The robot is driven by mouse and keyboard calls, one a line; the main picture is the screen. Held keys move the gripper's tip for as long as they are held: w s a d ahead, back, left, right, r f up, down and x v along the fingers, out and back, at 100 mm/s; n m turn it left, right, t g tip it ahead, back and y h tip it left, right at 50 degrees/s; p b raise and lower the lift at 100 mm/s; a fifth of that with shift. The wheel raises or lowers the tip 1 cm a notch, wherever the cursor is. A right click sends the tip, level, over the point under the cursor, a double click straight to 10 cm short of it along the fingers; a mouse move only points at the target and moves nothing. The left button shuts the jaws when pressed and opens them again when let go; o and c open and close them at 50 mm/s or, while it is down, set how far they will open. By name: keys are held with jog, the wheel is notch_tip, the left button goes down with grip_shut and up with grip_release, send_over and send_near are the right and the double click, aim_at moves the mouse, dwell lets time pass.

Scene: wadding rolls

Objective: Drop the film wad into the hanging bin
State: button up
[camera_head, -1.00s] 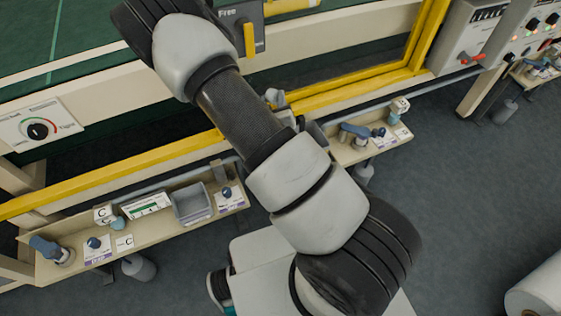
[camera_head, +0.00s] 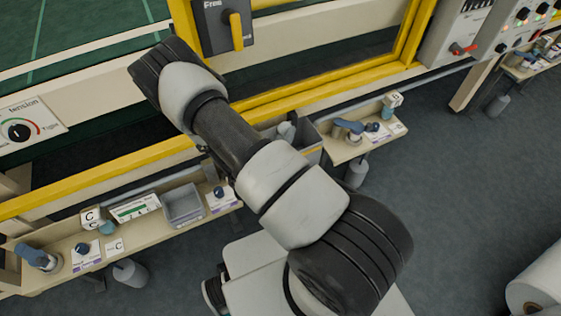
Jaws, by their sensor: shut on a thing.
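My arm reaches up and left across the middle of the view, and its links hide its end. My gripper and whatever it holds cannot be made out. Small dark parts show at the arm's left edge, but I cannot tell what they are. A grey open bin (camera_head: 312,143) hangs along the rail just right of the arm, its left part hidden behind my arm. A pale blue-grey piece (camera_head: 286,131) shows at the bin's opening. I cannot tell whether it is the film wad.
A left shelf (camera_head: 50,277) carries knobs, labels and a small grey tray (camera_head: 184,204). A right shelf (camera_head: 345,152) holds a blue-handled tool (camera_head: 350,127). A yellow rail (camera_head: 110,174) runs behind them. A white roll (camera_head: 540,285) lies at lower right.

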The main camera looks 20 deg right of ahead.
jog(key=shift+f, duration=0.2)
jog(key=o, duration=1.1)
jog(key=shift+a, duration=0.1)
jog(key=p+v, duration=0.2)
jog(key=v, duration=1.5)
jog(key=shift+s+a, duration=0.1)
